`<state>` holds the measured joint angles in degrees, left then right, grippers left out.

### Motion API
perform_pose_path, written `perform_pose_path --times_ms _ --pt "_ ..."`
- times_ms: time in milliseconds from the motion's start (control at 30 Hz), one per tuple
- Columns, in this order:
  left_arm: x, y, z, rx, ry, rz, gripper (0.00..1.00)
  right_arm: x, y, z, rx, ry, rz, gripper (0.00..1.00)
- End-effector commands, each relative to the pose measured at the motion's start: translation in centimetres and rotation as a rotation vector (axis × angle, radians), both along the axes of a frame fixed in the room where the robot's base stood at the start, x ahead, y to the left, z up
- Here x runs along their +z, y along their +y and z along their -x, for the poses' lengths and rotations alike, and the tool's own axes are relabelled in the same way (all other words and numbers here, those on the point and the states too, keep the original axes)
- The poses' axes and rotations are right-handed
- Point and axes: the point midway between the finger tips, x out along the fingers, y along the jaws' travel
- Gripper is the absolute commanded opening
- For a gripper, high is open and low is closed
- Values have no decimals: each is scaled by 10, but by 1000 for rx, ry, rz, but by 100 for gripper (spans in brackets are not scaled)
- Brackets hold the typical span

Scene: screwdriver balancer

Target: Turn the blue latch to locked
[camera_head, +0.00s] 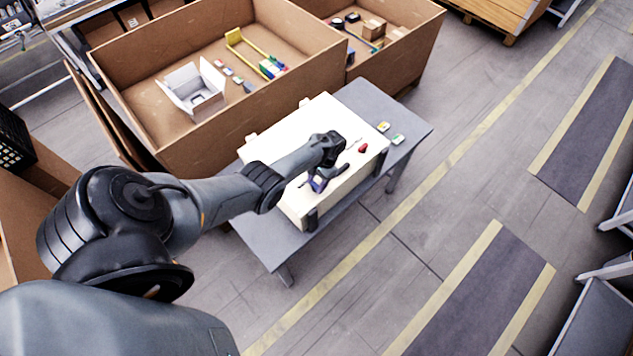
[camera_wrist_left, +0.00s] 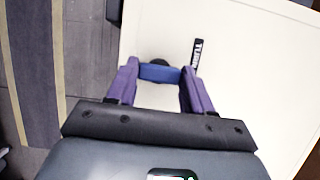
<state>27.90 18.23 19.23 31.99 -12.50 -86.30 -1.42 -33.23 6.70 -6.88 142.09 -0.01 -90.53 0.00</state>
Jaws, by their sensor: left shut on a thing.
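The blue latch (camera_wrist_left: 160,72) sits on the cream panel (camera_wrist_left: 240,90) in the left wrist view. It shows as a short blue bar lying crosswise between my purple fingertips, with a dark round part behind it. My left gripper (camera_head: 319,183) is over the front part of the cream box (camera_head: 292,208) in the head view, shut on the latch with one finger at each end. In the head view the latch cannot be told apart from the fingers. A black label with white lettering (camera_wrist_left: 197,52) is beside the latch. My right gripper is not in view.
The box stands on a grey table (camera_head: 262,247). A red part (camera_head: 363,148) is on the box's top, and small colored items (camera_head: 397,139) lie on the table to the right. A large cardboard bin (camera_head: 235,125) stands behind. Open floor is to the right.

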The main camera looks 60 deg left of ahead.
Motion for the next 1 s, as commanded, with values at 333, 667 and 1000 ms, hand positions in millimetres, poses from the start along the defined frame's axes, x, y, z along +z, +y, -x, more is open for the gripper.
perform_pose_path --times_ms 333,667,1000 --pt "0 0 0 -2 -2 0 66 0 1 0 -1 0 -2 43" --pt "0 0 0 -1 -1 0 77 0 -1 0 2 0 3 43" --pt "30 3 -12 0 -4 -1 77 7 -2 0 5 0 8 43"
